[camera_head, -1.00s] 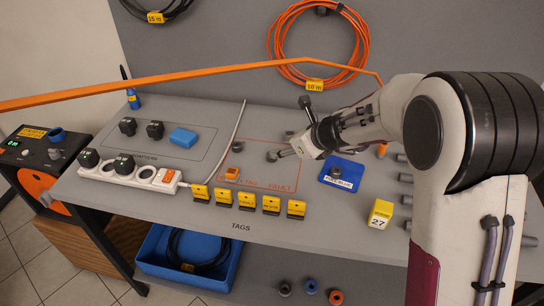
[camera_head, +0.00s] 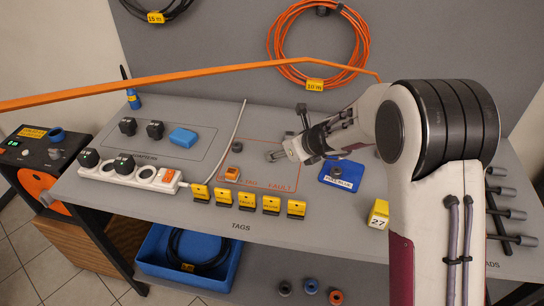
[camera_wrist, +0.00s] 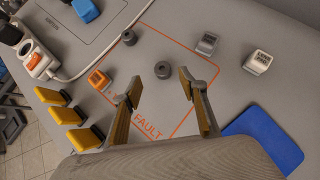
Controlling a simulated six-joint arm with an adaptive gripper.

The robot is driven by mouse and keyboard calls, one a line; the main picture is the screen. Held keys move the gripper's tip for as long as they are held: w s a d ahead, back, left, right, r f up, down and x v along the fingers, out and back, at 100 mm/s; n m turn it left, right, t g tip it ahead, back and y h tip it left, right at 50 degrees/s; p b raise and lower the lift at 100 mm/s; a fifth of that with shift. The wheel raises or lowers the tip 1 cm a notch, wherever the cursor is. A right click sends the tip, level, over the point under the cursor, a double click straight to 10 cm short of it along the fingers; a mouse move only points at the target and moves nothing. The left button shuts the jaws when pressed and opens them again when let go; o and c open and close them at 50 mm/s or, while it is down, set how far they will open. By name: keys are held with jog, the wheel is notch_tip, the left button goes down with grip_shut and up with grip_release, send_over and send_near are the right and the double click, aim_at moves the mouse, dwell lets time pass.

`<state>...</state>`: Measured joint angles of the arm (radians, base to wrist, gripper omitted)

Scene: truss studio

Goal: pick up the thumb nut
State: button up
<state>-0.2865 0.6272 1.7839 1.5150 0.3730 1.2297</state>
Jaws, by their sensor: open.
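Two small dark grey round pieces with a centre hole lie on the grey bench in the wrist view. The nearer round piece (camera_wrist: 163,69) lies in the orange FAULT outline, in line with the gap between my fingers. The other round piece (camera_wrist: 129,38) is farther left near the outline's edge; it also shows in the head view (camera_head: 237,147). I cannot tell for sure which is the thumb nut. My gripper (camera_wrist: 160,86) is open and empty, its fingers apart and not touching the nearer piece.
An orange block (camera_wrist: 97,79) and yellow tags (camera_wrist: 74,117) lie left of my fingers. Two grey pieces, one (camera_wrist: 206,43) and another (camera_wrist: 257,62), stand to the right, with a blue mat (camera_wrist: 262,140) below. A white power strip (camera_head: 130,173) is far left.

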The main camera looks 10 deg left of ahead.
jog(key=shift+w+a+f, duration=0.25)
jog(key=shift+f, duration=0.1)
jog(key=shift+d+x, duration=0.2)
jog(key=shift+x, duration=2.55)
jog(key=shift+d, duration=0.1)
jog(key=c, duration=1.1)
